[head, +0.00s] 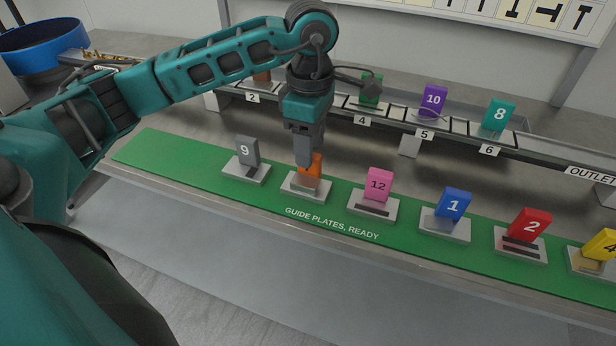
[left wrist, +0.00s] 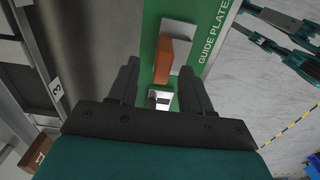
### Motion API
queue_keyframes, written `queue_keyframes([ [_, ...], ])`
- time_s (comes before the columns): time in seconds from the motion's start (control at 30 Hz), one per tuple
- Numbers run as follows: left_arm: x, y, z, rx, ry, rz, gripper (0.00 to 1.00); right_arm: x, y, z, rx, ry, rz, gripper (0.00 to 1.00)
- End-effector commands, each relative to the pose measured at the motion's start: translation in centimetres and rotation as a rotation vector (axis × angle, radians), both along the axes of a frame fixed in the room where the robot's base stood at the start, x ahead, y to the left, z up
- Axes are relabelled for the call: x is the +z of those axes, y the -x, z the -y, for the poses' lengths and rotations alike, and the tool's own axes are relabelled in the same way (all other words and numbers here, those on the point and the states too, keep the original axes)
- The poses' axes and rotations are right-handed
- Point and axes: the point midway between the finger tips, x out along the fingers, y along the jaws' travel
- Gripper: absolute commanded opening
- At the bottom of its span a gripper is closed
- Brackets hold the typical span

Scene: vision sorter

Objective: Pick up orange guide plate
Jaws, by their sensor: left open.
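The orange guide plate (head: 312,167) stands upright on a grey base (head: 296,187) on the green strip, between the grey 9 plate and the pink 12 plate. My left gripper (head: 305,160) points down just over it and hides much of its upper part in the head view. The gripper is empty. I cannot tell if a finger touches the plate.
Behind is a rail with numbered slots, holding purple 10 (head: 433,98) and teal 8 (head: 498,113) plates.

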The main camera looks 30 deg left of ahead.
Motion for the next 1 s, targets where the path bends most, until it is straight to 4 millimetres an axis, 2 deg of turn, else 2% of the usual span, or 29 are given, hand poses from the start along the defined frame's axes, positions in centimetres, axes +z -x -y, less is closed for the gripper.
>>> queue_keyframes([
  [0.4, -5.0, 0.4, 0.1, 0.000, 0.001, -0.002, 0.49, 0.1, 0.0, 0.0, 0.000, 0.000, -0.001, 0.57],
  [0.7, -5.4, 0.3, 0.2, 0.000, 0.002, 0.000, 0.49, 0.1, 0.0, 0.0, 0.001, 0.000, -0.001, 0.57],
  [1.0, -5.4, 0.3, 0.2, 0.000, 0.002, 0.000, 0.20, 0.1, 0.0, 0.0, 0.001, -0.001, 0.000, 0.57],
])
